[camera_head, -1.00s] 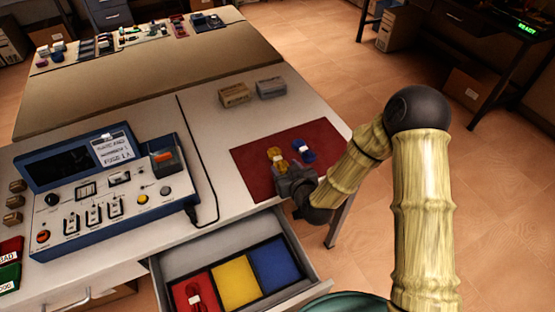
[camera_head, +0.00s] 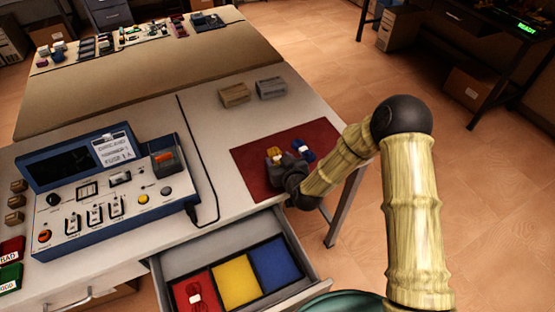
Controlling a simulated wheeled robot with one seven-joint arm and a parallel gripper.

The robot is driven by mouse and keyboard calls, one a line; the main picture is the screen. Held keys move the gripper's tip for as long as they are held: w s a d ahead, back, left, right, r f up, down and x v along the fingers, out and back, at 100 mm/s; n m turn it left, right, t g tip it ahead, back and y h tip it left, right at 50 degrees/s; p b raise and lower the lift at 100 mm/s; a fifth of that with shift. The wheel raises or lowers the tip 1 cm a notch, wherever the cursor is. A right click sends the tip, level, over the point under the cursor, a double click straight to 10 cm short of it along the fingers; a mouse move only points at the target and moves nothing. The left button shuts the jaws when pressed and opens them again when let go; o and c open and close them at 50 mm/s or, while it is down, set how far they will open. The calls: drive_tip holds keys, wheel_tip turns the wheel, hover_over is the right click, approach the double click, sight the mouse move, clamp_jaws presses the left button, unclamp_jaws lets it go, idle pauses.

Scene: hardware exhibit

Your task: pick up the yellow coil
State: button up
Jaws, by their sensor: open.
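The yellow coil (camera_head: 274,154) lies on the dark red mat (camera_head: 250,176) at the right end of the table. My gripper (camera_head: 278,158) is low over the mat, right at the yellow coil, and hides part of it. The jaws are open, but the fingers are small and dark, and I cannot tell whether they stand around the coil or only beside it. A blue coil (camera_head: 303,149) lies on the mat just to the right of my gripper.
An open drawer (camera_head: 168,270) below the table has red, yellow (camera_head: 236,281) and blue compartments; a red coil (camera_head: 196,295) lies in the red one. A blue-framed test console (camera_head: 110,205) stands left. Two small boxes (camera_head: 235,95) (camera_head: 271,88) sit behind the mat.

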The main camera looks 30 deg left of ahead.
drive_tip(key=c, duration=1.1)
drive_tip(key=shift+o, duration=0.2)
drive_tip(key=shift+r, duration=0.1)
wheel_tip(320, 180, up, 10)
drive_tip(key=shift+w, duration=0.2)
